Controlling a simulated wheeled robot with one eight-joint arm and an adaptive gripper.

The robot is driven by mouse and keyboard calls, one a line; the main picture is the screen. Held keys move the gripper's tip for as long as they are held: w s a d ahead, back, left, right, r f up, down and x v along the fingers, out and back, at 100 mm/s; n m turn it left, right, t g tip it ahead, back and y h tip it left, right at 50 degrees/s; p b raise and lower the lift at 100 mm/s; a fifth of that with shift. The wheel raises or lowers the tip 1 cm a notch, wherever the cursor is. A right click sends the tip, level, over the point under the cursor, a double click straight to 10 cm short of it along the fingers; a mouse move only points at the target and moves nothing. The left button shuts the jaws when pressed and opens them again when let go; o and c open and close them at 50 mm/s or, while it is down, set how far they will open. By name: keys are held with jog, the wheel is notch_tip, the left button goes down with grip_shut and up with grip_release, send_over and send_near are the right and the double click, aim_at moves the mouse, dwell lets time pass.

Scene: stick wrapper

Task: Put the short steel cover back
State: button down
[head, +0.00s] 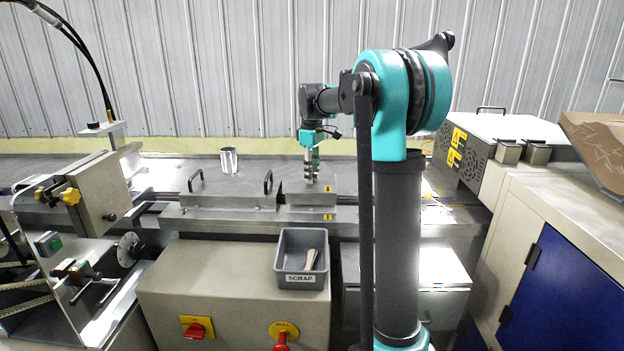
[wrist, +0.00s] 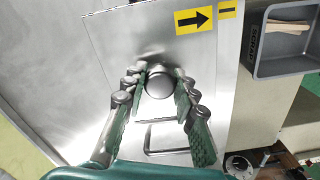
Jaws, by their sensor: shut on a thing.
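The short steel cover (head: 297,198) is at the right end of the long cover, over the machine bed. It is a flat steel plate with a yellow arrow label, and it also shows in the wrist view (wrist: 122,50). My gripper (head: 311,176) is above it, pointing down. In the wrist view the fingers (wrist: 158,88) are shut on the round knob (wrist: 159,84) of the cover. The cover's left end looks a little higher than the long cover. I cannot tell whether its underside touches the bed.
The long cover (head: 215,201) with two black handles lies to the left. A steel cup (head: 228,160) stands behind it. A grey scrap bin (head: 302,283) with pale pieces inside sits in front on the cabinet (head: 215,285), above red knobs. A grey box with vents (head: 480,150) stands at right.

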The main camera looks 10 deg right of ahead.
jog(key=shift+f, duration=0.85)
jog(key=c, duration=1.2)
grip_release()
notch_tip(320, 180, up, 12)
jog(key=shift+r, duration=0.1)
